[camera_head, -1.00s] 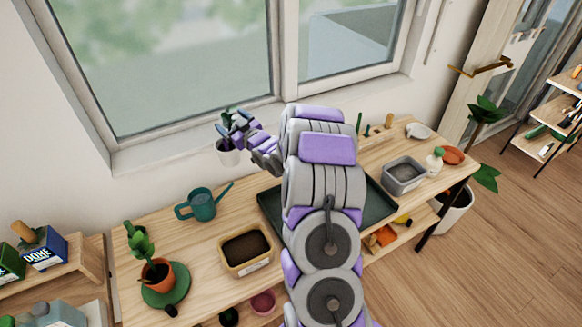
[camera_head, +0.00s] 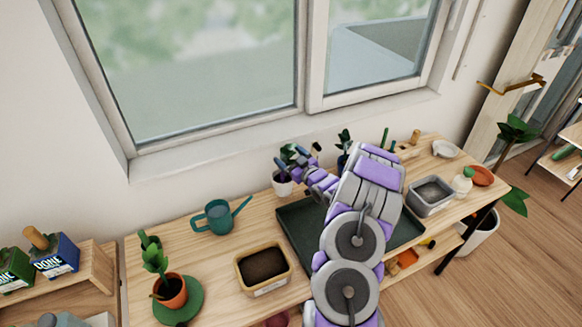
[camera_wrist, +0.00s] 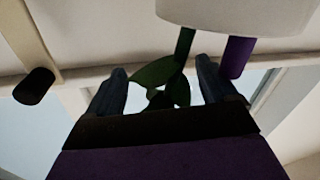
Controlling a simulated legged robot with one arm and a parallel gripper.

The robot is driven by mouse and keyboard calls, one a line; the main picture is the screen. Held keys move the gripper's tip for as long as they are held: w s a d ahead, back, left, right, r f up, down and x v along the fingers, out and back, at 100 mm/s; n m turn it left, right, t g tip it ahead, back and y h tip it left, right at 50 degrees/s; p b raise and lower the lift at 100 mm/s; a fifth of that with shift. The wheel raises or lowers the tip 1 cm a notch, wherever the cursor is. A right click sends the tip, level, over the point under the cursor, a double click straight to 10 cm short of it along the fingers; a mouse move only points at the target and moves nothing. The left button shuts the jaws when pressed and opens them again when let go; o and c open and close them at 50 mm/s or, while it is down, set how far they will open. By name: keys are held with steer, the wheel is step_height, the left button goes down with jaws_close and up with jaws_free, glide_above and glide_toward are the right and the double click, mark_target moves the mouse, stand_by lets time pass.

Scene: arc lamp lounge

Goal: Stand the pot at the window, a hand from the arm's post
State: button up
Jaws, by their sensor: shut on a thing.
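The white pot (camera_head: 283,184) holds a leafy green plant and looks upright near the table's back edge, below the window. I cannot tell whether its base touches the table. My gripper (camera_head: 298,157) is at the plant above the pot and shut on it. In the wrist view, the pot (camera_wrist: 235,12) fills the top, with green leaves (camera_wrist: 162,78) between the dark fingers (camera_wrist: 160,88). The exact grip point is unclear. A brass arm (camera_head: 512,85) stands out at the far right, well away from the pot; its post is not clear. The window (camera_head: 190,70) is behind.
A dark blue pot (camera_head: 342,162) stands right of the white pot. Bare wood lies around the can.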

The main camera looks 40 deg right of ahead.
steer(key=f, duration=0.3)
steer(key=shift+a+f+b, duration=0.2)
steer(key=shift+a+b, duration=0.1)
steer(key=shift+b, duration=0.1)
steer(key=shift+d+r, duration=0.1)
steer(key=o, duration=1.7)
steer(key=shift+s, duration=0.1)
steer(key=s+p, duration=0.2)
steer(key=s, duration=1)
steer(key=w+a+r+n+g, duration=0.1)
steer(key=w+a+r+g, duration=0.2)
steer(key=w+a+g, duration=0.25)
steer(key=s+a+r+g+h, duration=0.1)
steer(key=s+a+r+g, duration=0.4)
steer(key=a+r, duration=0.3)
steer(key=s+a+r+m+g, duration=0.1)
steer(key=s+a+r+g, duration=0.2)
steer(key=s+a, duration=0.5)
steer(key=s+a+r+m+g+y, duration=0.1)
steer(key=s+a+r+g, duration=0.2)
steer(key=s+a, duration=0.5)
steer(key=s+a+r+g, duration=0.3)
steer(key=s+a, duration=0.5)
steer(key=s, duration=0.9)
steer(key=shift+s+m+y, duration=0.3)
steer(key=shift+s+m, duration=0.05)
steer(key=shift+m, duration=0.05)
